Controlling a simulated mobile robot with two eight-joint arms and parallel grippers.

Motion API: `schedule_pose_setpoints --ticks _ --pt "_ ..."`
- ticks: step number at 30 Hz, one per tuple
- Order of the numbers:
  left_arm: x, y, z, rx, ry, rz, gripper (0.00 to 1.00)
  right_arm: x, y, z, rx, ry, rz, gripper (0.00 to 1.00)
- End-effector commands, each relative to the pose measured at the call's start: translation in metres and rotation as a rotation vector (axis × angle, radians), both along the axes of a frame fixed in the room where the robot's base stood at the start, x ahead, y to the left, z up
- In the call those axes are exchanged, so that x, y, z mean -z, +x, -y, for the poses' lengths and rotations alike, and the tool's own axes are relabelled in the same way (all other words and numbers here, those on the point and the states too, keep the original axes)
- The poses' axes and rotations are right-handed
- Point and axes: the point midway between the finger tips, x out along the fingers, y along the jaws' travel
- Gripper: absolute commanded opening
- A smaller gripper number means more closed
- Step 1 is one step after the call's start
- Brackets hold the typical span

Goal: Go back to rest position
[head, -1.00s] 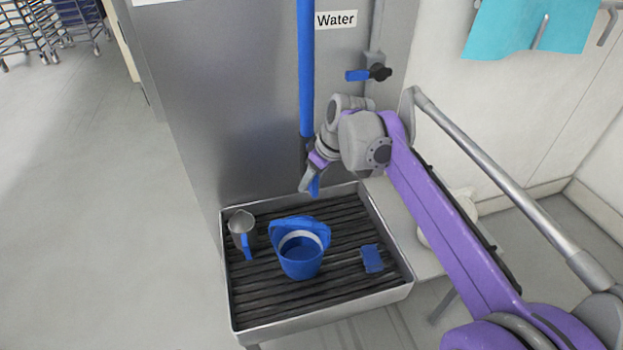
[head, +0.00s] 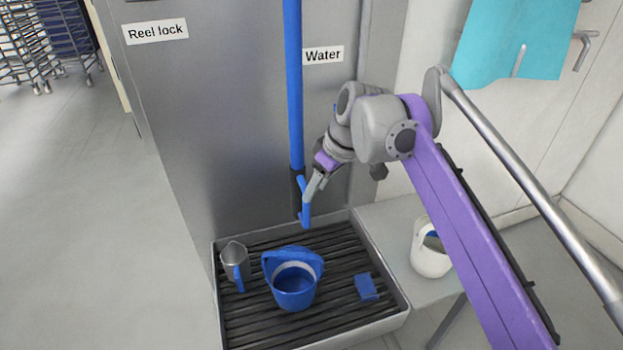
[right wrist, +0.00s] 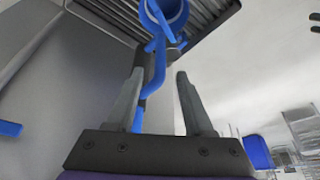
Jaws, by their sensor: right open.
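My right gripper (head: 309,194) is open beside the lower end of the blue hose (head: 294,85), close to its blue nozzle (head: 305,214). In the right wrist view the two fingers (right wrist: 159,95) stand apart. The blue nozzle shows beyond and between them there (right wrist: 157,65); I cannot tell whether they touch it. The hose hangs in front of the grey panel, above the drain tray. My right arm (head: 455,220) reaches in from the right. My left gripper is out of view.
The drain tray (head: 240,325) holds a blue bucket (head: 295,289), a steel jug (head: 234,262) and a blue block (head: 366,287). A white bucket (head: 430,258) stands on the shelf to the right, partly behind my arm.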

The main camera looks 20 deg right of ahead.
Motion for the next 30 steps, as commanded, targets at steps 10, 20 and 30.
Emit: schedule_pose_setpoints --ticks 10,20,30 --pt "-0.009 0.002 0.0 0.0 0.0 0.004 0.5 0.012 -0.03 -0.001 0.084 -0.007 -0.001 0.52" --pt "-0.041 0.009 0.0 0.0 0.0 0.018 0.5 0.103 -0.163 0.003 0.423 -0.008 0.032 0.52" --pt "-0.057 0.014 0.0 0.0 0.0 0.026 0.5 0.178 -0.243 0.01 0.615 0.016 0.077 0.52"
